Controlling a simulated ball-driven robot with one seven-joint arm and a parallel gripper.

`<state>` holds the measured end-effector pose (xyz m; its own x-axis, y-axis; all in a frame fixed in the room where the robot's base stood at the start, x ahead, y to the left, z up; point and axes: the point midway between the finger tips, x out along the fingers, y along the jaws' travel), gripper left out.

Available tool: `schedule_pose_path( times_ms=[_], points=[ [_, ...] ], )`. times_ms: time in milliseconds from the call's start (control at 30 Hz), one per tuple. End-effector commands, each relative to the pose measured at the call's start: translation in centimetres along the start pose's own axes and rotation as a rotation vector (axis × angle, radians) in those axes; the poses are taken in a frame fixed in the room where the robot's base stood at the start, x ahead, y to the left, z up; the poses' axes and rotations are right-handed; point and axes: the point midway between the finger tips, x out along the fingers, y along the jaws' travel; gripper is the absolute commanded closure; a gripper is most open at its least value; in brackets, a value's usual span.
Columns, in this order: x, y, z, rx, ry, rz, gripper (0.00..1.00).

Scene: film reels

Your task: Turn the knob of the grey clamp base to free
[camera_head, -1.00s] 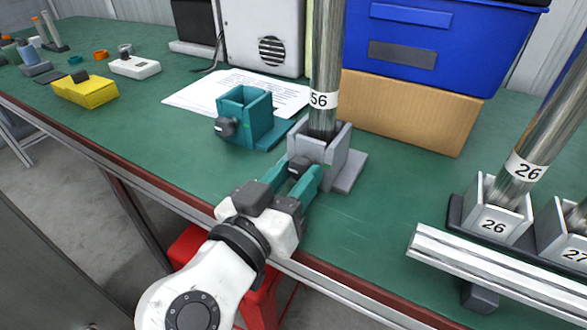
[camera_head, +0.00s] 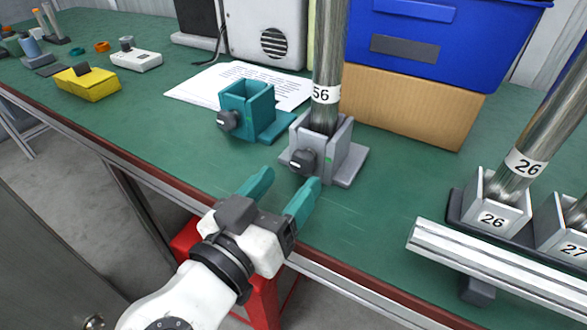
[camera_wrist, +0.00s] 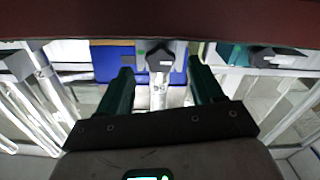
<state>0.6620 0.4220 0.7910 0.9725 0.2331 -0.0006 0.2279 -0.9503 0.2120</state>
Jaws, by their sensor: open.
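The grey clamp base (camera_head: 337,163) stands near the front edge of the green bench, with a metal tube labelled 56 (camera_head: 326,70) upright in it. Its dark knob (camera_head: 302,162) faces the front left and carries a pale mark. A small green mark shows on the base right of the knob. My gripper (camera_head: 287,186) is open and empty, just in front of the knob and apart from it. In the wrist view the knob (camera_wrist: 159,58) appears between the two teal fingers (camera_wrist: 160,80). Which setting the knob points to is too small to read.
A teal clamp base (camera_head: 247,105) with its own dark knob stands close left of the grey one. A cardboard box (camera_head: 410,105) under a blue bin (camera_head: 430,50) is behind. A metal rail (camera_head: 480,265) with numbered holders is at right. Bench between is clear.

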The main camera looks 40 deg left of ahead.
Motion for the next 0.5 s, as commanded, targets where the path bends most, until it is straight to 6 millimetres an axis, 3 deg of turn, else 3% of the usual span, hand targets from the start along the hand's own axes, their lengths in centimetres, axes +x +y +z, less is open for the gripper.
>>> schedule_pose_path(
  times_ms=[100, 300, 500],
  points=[
    [-2.5, 0.0, -0.2, 0.000, 0.001, -0.004, 0.34],
    [-5.8, -0.1, -0.1, 0.000, 0.001, -0.004, 0.34],
    [-7.2, 0.0, 0.0, 0.001, 0.000, -0.002, 0.34]
  ],
)
